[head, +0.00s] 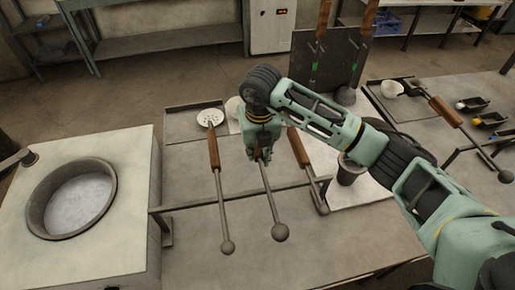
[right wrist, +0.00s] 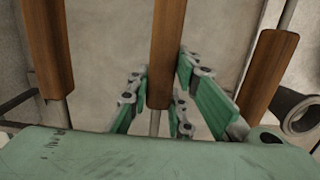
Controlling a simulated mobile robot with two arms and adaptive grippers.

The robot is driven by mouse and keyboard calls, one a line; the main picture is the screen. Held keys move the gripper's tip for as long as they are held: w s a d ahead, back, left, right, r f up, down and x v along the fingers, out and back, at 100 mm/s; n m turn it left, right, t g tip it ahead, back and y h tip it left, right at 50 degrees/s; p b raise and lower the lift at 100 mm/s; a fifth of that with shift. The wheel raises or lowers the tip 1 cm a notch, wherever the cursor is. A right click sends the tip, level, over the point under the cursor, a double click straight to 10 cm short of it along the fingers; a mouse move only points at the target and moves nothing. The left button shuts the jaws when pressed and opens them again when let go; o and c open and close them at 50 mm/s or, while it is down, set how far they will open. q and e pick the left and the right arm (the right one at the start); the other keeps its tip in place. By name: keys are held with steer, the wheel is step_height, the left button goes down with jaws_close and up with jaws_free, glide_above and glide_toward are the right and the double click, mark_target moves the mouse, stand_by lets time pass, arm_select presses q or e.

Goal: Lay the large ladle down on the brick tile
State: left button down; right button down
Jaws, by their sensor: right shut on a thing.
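My right gripper (head: 261,156) is shut on the wooden handle of the middle ladle, above the worktable. That ladle's rod and round grey end (head: 280,232) slope toward the front, across the metal rail. In the right wrist view its brown handle (right wrist: 165,50) passes between the green fingers (right wrist: 160,105). I cannot tell whether the rod touches the rail. A ladle (head: 213,150) lies to its left and another (head: 299,148) to its right. A pale slab (head: 372,193) lies under my right arm, partly hidden; I cannot tell if it is the brick tile. My left gripper is out of view.
A round metal pot (head: 45,205) sits in the pale block at the left. The rail (head: 185,206) crosses the worktable. A dark cup (head: 349,170) stands on the slab. A dark upright panel (head: 315,65) with wooden-handled tools stands behind. The front middle of the table is bare.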

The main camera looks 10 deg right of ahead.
stand_by(0.7)
steer(key=c, duration=1.5)
jaws_free()
steer(key=shift+s+f, duration=0.1)
steer(key=shift+f, duration=0.2)
steer(key=r+p, duration=0.1)
steer(key=r, duration=0.5)
steer(key=r+p, duration=0.1)
steer(key=r, duration=0.6)
steer(key=s+r+p, duration=0.1)
steer(key=r, duration=0.5)
steer(key=shift+s+r, duration=0.1)
steer(key=shift+r, duration=0.05)
